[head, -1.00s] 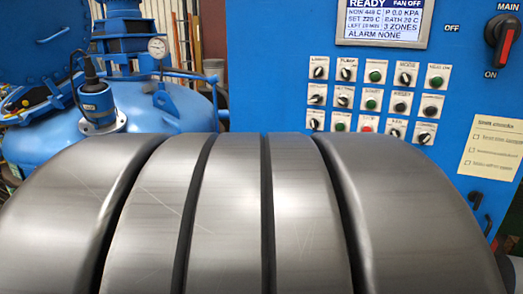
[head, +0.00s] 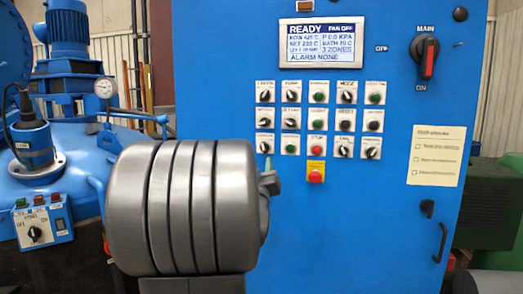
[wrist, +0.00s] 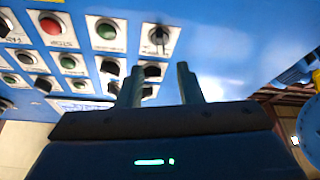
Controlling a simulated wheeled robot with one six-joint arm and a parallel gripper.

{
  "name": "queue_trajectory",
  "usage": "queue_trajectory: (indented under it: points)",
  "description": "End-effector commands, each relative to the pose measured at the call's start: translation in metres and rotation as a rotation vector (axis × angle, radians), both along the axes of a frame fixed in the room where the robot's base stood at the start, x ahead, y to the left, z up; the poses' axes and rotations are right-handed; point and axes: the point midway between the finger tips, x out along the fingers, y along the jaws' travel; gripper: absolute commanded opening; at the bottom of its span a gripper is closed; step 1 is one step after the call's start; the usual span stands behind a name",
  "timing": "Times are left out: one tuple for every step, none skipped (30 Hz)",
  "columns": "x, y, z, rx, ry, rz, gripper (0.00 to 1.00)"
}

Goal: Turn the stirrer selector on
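The blue control panel (head: 390,200) carries rows of small black selectors and coloured buttons on white label plates. The labels are too blurred to tell which one is the stirrer selector. My gripper (head: 268,170) is in front of the panel, just below the bottom-left selector (head: 265,147); my arm hides part of it. In the wrist view, which is upside down, my gripper (wrist: 160,84) has its two fingers apart with nothing between them. That bottom-left selector (wrist: 160,38) is beyond the fingertips, its knob upright. The fingers partly cover other black selectors (wrist: 150,72).
A red-on-yellow stop button (head: 315,174) is right of my gripper. A display (head: 320,44) reads READY. A main switch (head: 427,58) is upper right. A box with an OFF/ON knob (head: 34,234) stands left, by the blue furnace (head: 60,185). A paper checklist (head: 436,155) is on the panel.

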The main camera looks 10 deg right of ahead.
Motion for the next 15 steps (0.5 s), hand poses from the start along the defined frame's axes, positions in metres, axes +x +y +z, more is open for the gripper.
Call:
queue_trajectory:
  points:
    - [0.011, -0.004, 0.007, 0.000, 0.001, 0.000, 0.33]
    - [0.017, -0.005, 0.009, 0.001, 0.002, 0.000, 0.33]
    - [0.024, -0.007, 0.012, 0.000, 0.001, 0.001, 0.33]
    - [0.030, -0.009, 0.014, 0.000, 0.001, 0.001, 0.33]
    - [0.035, -0.011, 0.016, 0.000, 0.000, 0.001, 0.33]
    - [0.041, -0.013, 0.019, 0.000, 0.001, 0.001, 0.33]
    - [0.046, -0.014, 0.020, 0.001, 0.002, 0.000, 0.33]
    - [0.049, -0.016, 0.022, 0.000, 0.001, 0.001, 0.33]
    - [0.054, -0.017, 0.024, 0.000, 0.001, 0.001, 0.33]
    - [0.058, -0.018, 0.025, 0.000, 0.001, 0.001, 0.33]
    - [0.061, -0.019, 0.026, 0.000, 0.001, 0.001, 0.33]
    - [0.064, -0.020, 0.027, 0.001, 0.001, 0.001, 0.33]
    - [0.066, -0.021, 0.028, 0.001, 0.001, 0.001, 0.33]
    - [0.067, -0.021, 0.028, 0.001, 0.002, 0.002, 0.33]
    - [0.069, -0.022, 0.029, 0.001, 0.002, 0.002, 0.33]
